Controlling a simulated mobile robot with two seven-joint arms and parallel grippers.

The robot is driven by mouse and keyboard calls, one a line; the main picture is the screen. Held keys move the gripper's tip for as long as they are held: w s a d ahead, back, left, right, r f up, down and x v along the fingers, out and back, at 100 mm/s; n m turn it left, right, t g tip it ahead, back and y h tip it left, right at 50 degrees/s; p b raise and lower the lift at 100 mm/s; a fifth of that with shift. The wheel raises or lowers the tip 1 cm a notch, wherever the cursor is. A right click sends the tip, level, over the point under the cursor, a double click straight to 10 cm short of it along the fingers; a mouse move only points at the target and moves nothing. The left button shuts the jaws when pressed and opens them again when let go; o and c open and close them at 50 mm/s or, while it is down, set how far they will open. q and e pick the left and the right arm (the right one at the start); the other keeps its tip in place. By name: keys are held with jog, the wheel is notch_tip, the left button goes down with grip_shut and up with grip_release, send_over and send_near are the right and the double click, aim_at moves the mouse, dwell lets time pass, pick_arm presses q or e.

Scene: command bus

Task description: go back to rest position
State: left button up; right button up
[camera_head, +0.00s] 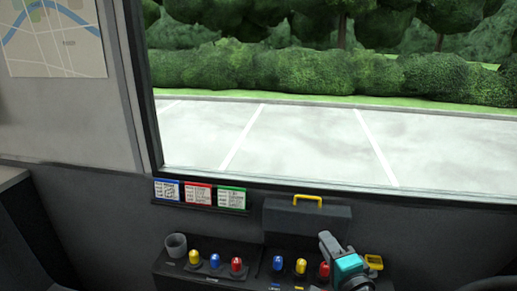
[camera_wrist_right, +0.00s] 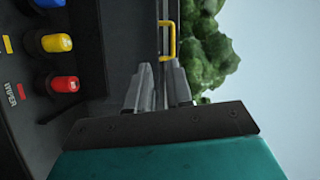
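My right gripper (camera_head: 326,240) is at the lower right of the middle in the head view, above the console with colored knobs. Its teal body hides part of the console. In the right wrist view its two grey fingers (camera_wrist_right: 158,72) stand apart with a gap and nothing held between them. The dark case (camera_head: 290,222) with a yellow handle (camera_head: 307,199) is just behind the gripper. The handle shows beyond the fingertips in the wrist view (camera_wrist_right: 170,40). My left gripper is not in view.
The console has a grey cup (camera_head: 176,245) and several yellow, blue and red knobs (camera_head: 214,261). A yellow item (camera_head: 373,262) lies just right of the gripper. Three colored cards (camera_head: 198,194) hang under the window. A map (camera_head: 53,38) is on the left wall.

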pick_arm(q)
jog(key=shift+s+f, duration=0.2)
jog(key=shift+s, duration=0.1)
pick_arm(e)
jog(key=s+a+f+n+g, duration=0.1)
jog(key=s+f+n+g, duration=0.2)
jog(key=s+f+n, duration=0.4)
jog(key=s+a+f+n+g, duration=0.2)
jog(key=s+f+n, duration=0.6)
jog(key=s, duration=0.7)
jog(key=shift+f+n+g, duration=0.15)
jog(key=shift+n+g, duration=0.65)
jog(key=shift+n, duration=0.4)
